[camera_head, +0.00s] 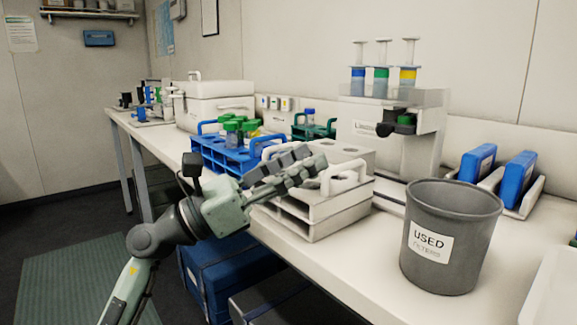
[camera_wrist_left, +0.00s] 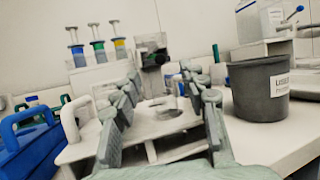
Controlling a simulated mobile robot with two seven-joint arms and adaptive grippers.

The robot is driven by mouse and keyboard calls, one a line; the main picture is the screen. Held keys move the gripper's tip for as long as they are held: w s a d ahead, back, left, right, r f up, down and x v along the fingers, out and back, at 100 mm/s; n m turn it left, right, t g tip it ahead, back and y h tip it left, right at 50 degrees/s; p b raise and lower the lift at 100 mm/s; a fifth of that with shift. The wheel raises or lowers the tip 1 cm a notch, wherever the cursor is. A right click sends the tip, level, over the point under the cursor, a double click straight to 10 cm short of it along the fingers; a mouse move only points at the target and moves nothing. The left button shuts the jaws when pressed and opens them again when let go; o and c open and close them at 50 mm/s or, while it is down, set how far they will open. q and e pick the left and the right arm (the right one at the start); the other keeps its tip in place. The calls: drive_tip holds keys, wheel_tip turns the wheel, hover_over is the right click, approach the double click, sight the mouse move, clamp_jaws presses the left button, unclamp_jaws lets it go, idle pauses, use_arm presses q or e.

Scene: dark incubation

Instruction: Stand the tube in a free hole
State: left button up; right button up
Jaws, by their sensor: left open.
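My left gripper (camera_head: 312,162) is open and hangs over the near left part of the white rack (camera_head: 326,208), partly covering its top. Its fingers spread apart over the same rack in the wrist view (camera_wrist_left: 163,95), with nothing clearly held between them. The white rack's top shows round holes, one of them free (camera_wrist_left: 165,106). The blue rack (camera_head: 226,156) stands behind and left, with several green-capped tubes (camera_head: 232,127) upright in it. A green rack (camera_head: 318,131) farther back holds a blue-capped tube (camera_head: 309,115). My right gripper is out of view.
A grey bin marked USED (camera_head: 450,230) stands right of the white rack. Behind is a dispenser stand (camera_head: 425,112) with three coloured syringes (camera_head: 381,78) and a green-topped item at its black holder (camera_head: 392,128). Blue boxes (camera_head: 515,178) stand at the right.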

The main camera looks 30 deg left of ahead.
use_arm(q)
drive_tip(key=shift+r, duration=0.15)
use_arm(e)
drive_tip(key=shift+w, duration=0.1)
use_arm(q)
drive_tip(key=b+v, duration=0.3)
drive_tip(key=v, duration=0.8)
drive_tip(key=shift+s+a+r, duration=0.25)
drive_tip(key=shift+s+a, duration=0.05)
drive_tip(key=shift+s, duration=0.1)
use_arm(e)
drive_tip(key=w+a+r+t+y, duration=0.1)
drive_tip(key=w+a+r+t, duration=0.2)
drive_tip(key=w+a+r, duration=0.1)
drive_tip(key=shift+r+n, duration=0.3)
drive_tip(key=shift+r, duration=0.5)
